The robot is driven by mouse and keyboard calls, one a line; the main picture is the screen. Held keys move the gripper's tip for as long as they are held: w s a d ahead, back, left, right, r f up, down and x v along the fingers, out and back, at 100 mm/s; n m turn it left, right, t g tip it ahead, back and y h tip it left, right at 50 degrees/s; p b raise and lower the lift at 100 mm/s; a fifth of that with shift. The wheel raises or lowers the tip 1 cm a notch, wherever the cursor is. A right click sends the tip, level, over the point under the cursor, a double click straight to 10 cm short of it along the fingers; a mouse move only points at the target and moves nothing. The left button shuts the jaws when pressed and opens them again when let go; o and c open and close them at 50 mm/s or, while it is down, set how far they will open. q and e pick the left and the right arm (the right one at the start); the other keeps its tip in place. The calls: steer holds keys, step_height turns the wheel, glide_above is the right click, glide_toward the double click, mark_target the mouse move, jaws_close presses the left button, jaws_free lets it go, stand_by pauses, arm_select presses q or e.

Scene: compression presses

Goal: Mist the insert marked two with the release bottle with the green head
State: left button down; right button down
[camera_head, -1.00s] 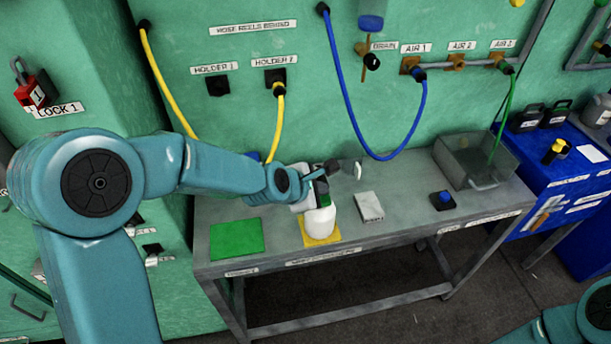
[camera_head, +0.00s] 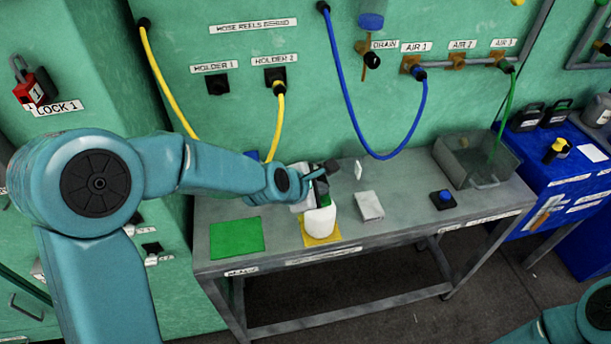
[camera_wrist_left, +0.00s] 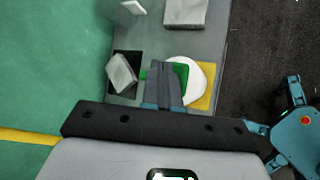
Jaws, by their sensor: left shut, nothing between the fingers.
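A white bottle with a green head (camera_head: 320,222) stands on a yellow mat on the bench. In the left wrist view its white body (camera_wrist_left: 200,77) and green head (camera_wrist_left: 181,70) show partly behind my fingers. My left gripper (camera_head: 325,177) is shut and empty, over or right beside the head; I cannot tell if it touches. A grey block (camera_head: 369,206) lies right of the bottle and also shows in the wrist view (camera_wrist_left: 185,12). Another grey block (camera_wrist_left: 122,73) sits tilted on a black patch on the wall side. No number is readable on either block. My right gripper is out of view.
A green mat (camera_head: 237,238) lies left on the bench. A small upright white plate (camera_head: 358,170) stands near the wall. A blue button on a black base (camera_head: 443,200) and a grey tub (camera_head: 475,162) are farther right. Yellow and blue hoses hang behind.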

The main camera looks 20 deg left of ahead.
arm_select(q)
steer(key=shift+f, duration=0.35)
steer(key=shift+r, duration=0.45)
steer(key=shift+r+p, duration=0.15)
steer(key=shift+p, duration=0.15)
step_height(320, 180, up, 6)
steer(key=p, duration=0.5)
steer(key=shift+p, duration=0.3)
stand_by(2.0)
